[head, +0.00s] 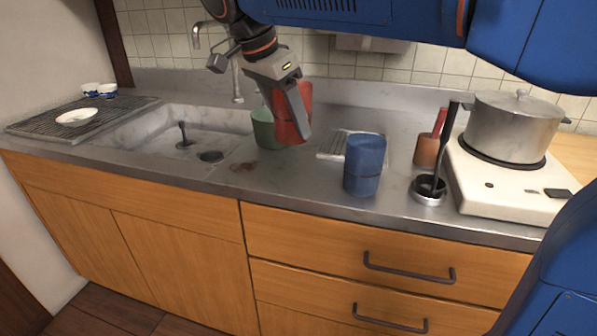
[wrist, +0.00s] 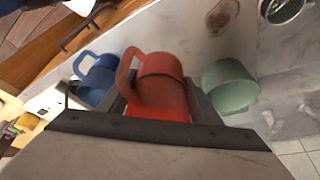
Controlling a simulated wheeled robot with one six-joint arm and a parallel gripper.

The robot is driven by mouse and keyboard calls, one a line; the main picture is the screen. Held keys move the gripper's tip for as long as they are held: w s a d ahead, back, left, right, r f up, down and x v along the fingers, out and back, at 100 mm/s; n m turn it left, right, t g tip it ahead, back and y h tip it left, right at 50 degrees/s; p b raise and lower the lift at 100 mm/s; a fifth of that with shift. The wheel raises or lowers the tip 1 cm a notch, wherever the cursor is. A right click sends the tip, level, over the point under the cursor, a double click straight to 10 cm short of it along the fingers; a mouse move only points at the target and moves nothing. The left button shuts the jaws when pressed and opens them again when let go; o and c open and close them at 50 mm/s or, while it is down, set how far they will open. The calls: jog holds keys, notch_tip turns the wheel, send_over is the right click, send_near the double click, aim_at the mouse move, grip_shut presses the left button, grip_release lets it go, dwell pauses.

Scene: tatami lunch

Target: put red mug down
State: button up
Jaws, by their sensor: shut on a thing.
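The red mug (head: 292,112) is in my gripper (head: 294,108), over the back middle of the steel counter. In the wrist view the red mug (wrist: 158,88) sits between the two fingers with its handle free. The head view does not clearly show whether its base touches the counter. A green mug (head: 266,130) stands just to its left, partly hidden; it also shows in the wrist view (wrist: 230,86). A blue mug (head: 365,165) stands to the right, nearer the counter's front; it also shows in the wrist view (wrist: 97,82).
A sink (head: 180,128) and a drying rack (head: 75,119) with white dishes lie left.

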jog(key=shift+s+a+f, duration=0.15)
jog(key=shift+f, duration=4.6)
jog(key=o, duration=1.4)
jog(key=shift+f, duration=0.1)
jog(key=v, duration=1.2)
